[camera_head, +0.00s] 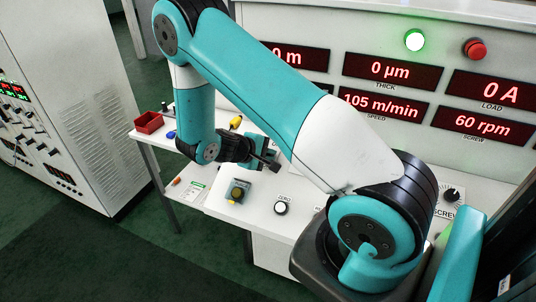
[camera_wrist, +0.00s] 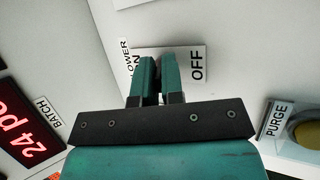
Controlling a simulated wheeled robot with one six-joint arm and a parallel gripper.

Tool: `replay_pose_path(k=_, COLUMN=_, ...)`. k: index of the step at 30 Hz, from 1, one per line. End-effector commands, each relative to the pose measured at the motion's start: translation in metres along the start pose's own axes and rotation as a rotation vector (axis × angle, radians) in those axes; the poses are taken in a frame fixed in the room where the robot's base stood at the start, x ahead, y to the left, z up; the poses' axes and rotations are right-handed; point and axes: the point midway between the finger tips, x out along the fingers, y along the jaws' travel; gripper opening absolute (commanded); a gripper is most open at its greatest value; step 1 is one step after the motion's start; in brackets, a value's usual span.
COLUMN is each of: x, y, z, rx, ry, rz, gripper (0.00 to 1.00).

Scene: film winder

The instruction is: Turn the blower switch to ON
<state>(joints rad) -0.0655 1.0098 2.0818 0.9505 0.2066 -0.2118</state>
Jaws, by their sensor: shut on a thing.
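The blower switch's white label plate (camera_wrist: 197,63) shows in the wrist view, with OFF to the right of my fingers and ON partly covered at their left. My gripper (camera_wrist: 160,72) is over the plate between the two words. Its teal fingers are close together and shut on the switch knob, which they hide. Which way the knob points cannot be told. In the head view my gripper (camera_head: 268,158) is low over the white desk, behind the purge button, and the switch there cannot be made out.
The purge button (camera_head: 237,192) stands near my gripper and also shows at right in the wrist view (camera_wrist: 306,132). A red tray (camera_head: 149,122) and a yellow object (camera_head: 235,122) lie on the desk. The display panel (camera_head: 390,72) rises behind.

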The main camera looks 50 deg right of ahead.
Motion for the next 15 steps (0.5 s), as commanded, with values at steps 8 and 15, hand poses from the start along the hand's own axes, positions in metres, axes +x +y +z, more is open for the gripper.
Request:
replay_pose_path(k=8, x=-0.002, y=0.006, z=0.001, rx=-0.033, ry=0.0, rz=-0.092, gripper=0.0)
replay_pose_path(k=15, x=-0.001, y=0.014, z=0.001, rx=-0.103, ry=-0.001, rz=-0.266, gripper=0.0)
